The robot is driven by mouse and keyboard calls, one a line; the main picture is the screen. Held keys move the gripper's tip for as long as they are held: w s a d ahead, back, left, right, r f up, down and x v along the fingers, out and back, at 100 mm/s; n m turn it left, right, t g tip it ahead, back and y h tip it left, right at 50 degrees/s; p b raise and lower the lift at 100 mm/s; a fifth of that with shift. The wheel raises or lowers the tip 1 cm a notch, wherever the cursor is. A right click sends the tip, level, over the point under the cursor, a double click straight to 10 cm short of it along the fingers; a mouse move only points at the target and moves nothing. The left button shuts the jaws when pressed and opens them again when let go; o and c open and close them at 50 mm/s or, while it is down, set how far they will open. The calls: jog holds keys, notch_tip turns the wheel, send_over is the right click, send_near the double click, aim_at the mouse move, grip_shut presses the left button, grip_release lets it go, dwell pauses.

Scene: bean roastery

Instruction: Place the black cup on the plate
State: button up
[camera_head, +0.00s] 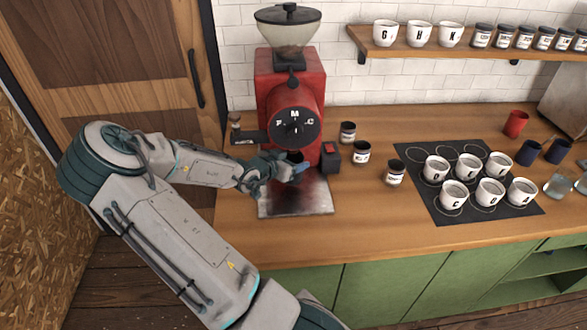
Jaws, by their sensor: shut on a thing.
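My gripper (297,169) is in front of the red grinder, under its dial and above the metal plate (294,202). It is shut on a small dark thing, seemingly the black cup (296,157), just below the grinder's front. The fingers and wrist hide most of this cup, so its tilt and any contact with the grinder cannot be told. The plate is a flat, shiny metal sheet at the grinder's foot. Its front part is bare, and my gripper and wrist cover part of its back.
The red grinder (284,80) stands behind the plate. A small black box with a red top (330,157) is close to the right. Dark jars (361,152) and a black mat (431,202) with several white cups (454,194) are further right. The counter front is clear.

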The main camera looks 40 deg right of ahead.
jog(key=shift+d, duration=0.3)
jog(key=shift+d+f, duration=0.1)
jog(key=shift+f, duration=1.65)
jog(key=shift+f, duration=0.15)
jog(key=o, duration=1.1)
jog(key=shift+o, duration=0.2)
